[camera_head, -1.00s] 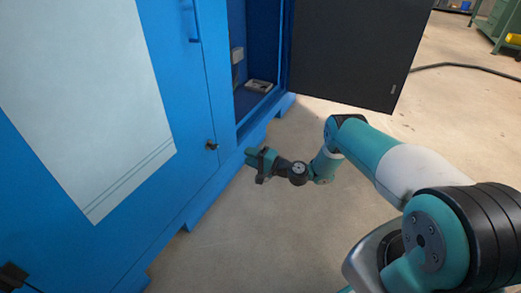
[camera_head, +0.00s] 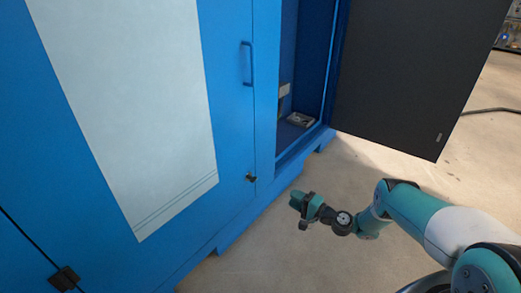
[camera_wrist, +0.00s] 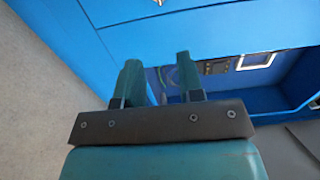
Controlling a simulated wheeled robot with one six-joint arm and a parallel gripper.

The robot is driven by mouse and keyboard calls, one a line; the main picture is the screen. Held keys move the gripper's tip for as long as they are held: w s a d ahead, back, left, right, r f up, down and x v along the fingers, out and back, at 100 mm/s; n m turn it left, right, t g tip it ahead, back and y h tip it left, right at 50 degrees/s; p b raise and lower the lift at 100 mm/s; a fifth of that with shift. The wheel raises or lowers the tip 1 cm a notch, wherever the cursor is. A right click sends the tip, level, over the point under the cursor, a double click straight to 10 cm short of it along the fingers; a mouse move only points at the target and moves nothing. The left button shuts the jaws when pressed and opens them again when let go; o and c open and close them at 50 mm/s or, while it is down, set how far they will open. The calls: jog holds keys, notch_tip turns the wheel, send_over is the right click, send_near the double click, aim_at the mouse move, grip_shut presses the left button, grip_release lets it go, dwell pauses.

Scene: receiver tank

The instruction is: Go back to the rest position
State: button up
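My gripper (camera_head: 302,207) is at the end of my teal and grey arm, in front of the blue cabinet (camera_head: 235,110) and over the floor. In the wrist view my gripper (camera_wrist: 157,68) has its two fingers apart, with nothing between them. Behind the fingers lies the cabinet's blue front (camera_wrist: 225,30) and part of its opening.
The cabinet's dark door (camera_head: 410,80) stands open at the right. A small grey tray-like part (camera_head: 300,119) lies inside the cabinet. A small dark latch (camera_head: 251,177) sticks out left of my gripper. The concrete floor (camera_head: 300,260) around the arm is clear.

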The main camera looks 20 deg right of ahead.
jog(key=w+a+r+n+g+y, duration=0.2)
jog(key=w+a+r+n+g, duration=0.15)
jog(key=r, duration=0.45)
jog(key=s+a+r+n+g+h, duration=0.1)
jog(key=s+a+r+n+g, duration=0.2)
jog(key=r, duration=0.4)
jog(key=a+r+n+g, duration=0.2)
jog(key=a+r+n, duration=0.1)
jog(key=a+r, duration=0.4)
jog(key=s+a+r+n+g+h, duration=0.1)
jog(key=s+a+r+n+g, duration=0.15)
jog(key=r, duration=0.55)
jog(key=s+a+r+n+g+h, duration=0.25)
jog(key=s+r, duration=0.35)
jog(key=s, duration=0.6)
jog(key=s+a+r+n+g+h, duration=0.1)
jog(key=s+r+n+h, duration=0.15)
jog(key=s+r, duration=0.6)
jog(key=s+d+f+n+h, duration=0.15)
jog(key=s+d, duration=0.25)
jog(key=s, duration=1)
notch_tip(320, 180, up, 35)
jog(key=p, duration=3.5)
jog(key=shift+w+a+p, duration=0.2)
jog(key=shift+w+p, duration=0.05)
jog(key=shift+p, duration=0.05)
jog(key=shift+m, duration=0.25)
